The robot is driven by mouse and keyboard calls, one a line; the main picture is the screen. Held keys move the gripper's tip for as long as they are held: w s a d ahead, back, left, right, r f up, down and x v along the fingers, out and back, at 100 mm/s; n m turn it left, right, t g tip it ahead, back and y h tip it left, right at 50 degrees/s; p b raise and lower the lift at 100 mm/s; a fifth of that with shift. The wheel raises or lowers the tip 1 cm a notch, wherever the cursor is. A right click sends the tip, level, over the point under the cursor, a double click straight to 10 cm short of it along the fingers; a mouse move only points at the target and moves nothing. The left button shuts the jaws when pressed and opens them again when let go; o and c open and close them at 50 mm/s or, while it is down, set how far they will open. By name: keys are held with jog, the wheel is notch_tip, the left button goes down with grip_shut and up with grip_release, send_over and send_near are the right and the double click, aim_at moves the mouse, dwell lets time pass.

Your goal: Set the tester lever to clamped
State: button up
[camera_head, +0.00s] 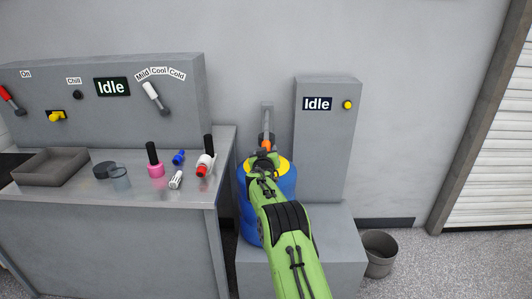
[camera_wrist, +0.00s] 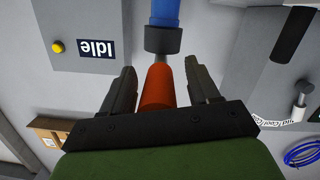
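The tester is a grey cabinet (camera_head: 324,150) with an "Idle" display (camera_head: 317,104) and a yellow button (camera_head: 348,105); the wrist view shows its display (camera_wrist: 96,49) upside down. The lever's orange-red handle (camera_head: 266,143) stands to the cabinet's left, just beyond my gripper (camera_head: 264,160). In the wrist view the handle (camera_wrist: 156,88) lies between the two fingers of my gripper (camera_wrist: 160,75), below a dark collar and a blue piece. Gaps show beside the handle, so the fingers look open around it. My arm hides part of the lever's lower area.
A bin (camera_head: 380,254) stands on the floor at right.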

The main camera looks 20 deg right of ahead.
jog(key=shift+r, duration=0.1)
jog(key=shift+s+a+r, duration=0.1)
jog(key=shift+s+a, duration=0.15)
jog(key=shift+s, duration=0.25)
jog(key=v, duration=1.4)
jog(key=shift+s+a+p, duration=0.15)
jog(key=shift+s+p, duration=0.2)
